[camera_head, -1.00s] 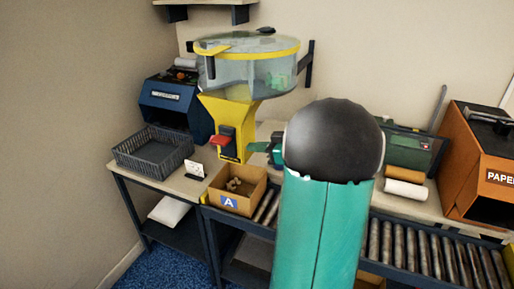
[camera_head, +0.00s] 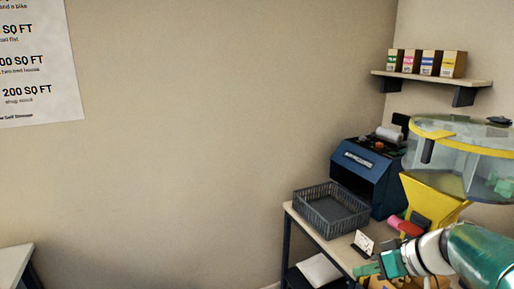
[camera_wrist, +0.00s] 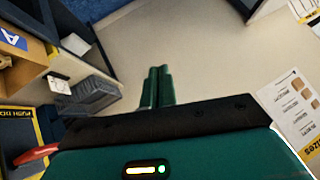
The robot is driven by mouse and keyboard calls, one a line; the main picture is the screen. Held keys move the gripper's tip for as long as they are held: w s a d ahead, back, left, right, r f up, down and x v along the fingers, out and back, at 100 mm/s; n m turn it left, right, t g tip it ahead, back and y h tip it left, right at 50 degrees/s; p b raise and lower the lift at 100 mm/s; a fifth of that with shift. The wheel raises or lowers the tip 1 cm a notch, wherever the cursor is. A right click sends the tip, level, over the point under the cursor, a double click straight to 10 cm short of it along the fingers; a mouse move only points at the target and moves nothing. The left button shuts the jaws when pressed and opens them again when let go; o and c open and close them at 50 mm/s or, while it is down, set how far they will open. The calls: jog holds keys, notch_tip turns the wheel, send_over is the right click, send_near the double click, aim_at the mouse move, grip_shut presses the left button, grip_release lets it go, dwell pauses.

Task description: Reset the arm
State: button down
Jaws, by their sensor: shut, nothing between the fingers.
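My gripper (camera_head: 366,269) shows at the lower right of the head view, at the end of my green and white arm, in front of the table. In the wrist view its two green fingers (camera_wrist: 157,72) lie together, shut with nothing between them. Beyond them in the wrist view is bare pale wall or floor, which I cannot tell apart.
A grey basket (camera_head: 331,209) and a small white card (camera_head: 363,243) stand on the table, beside a blue machine (camera_head: 365,172). A yellow-rimmed clear hopper (camera_head: 460,150) is at right. A carton marked A (camera_wrist: 22,45) shows in the wrist view.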

jog(key=s+a+m+h, duration=0.3)
jog(key=s+a+h, duration=0.3)
jog(key=s+a, duration=0.5)
jog(key=shift+s+g+h, duration=0.3)
jog(key=shift+s+g, duration=0.1)
jog(key=shift+s, duration=0.25)
jog(key=shift+a, duration=0.1)
dwell(2.7)
